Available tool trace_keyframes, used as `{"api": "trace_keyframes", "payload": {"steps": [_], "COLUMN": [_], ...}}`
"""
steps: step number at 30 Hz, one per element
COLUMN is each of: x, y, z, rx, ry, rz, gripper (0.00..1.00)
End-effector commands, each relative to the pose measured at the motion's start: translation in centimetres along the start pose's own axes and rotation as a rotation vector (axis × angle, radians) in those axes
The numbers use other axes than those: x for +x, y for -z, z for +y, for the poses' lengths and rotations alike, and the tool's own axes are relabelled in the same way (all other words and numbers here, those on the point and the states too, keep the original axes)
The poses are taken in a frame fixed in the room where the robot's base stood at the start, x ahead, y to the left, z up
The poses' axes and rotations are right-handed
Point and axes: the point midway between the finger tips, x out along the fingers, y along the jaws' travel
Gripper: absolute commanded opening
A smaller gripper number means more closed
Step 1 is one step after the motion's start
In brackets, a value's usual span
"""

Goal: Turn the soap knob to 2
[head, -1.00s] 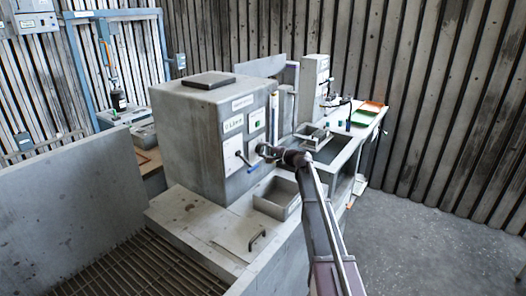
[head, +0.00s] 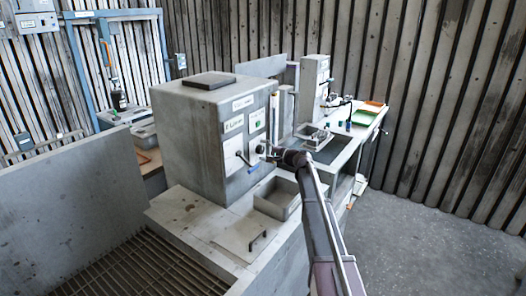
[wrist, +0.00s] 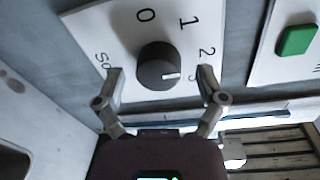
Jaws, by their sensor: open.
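The soap knob (wrist: 158,65) is a dark round dial with a white pointer line, on a white plate (wrist: 118,32) in the wrist view. The plate carries 0, 1, 2 and a partly hidden numeral below the 2. The pointer faces right, towards the area of the 2 and that lower numeral; I cannot tell exactly which. My gripper (wrist: 162,72) is open, one finger on each side of the knob, with visible gaps. In the head view my gripper (head: 268,152) is at the grey housing's (head: 200,130) front panel, and the knob is not clearly visible there.
A green button (wrist: 297,40) sits on another white plate to the right in the wrist view. A dark lever (head: 243,158) projects from the panel near my gripper. A grey open bin (head: 278,197) stands below, with a bench (head: 345,150) to the right.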

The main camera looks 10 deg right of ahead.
Motion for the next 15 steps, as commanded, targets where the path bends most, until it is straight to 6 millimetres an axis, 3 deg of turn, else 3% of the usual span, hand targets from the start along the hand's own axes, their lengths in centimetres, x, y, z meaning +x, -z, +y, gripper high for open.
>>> {"api": "trace_keyframes", "payload": {"steps": [15], "x": [-0.06], "y": [-0.05], "z": [0.02], "rx": [-0.092], "ry": [0.0], "rz": [0.005], "gripper": [0.9]}}
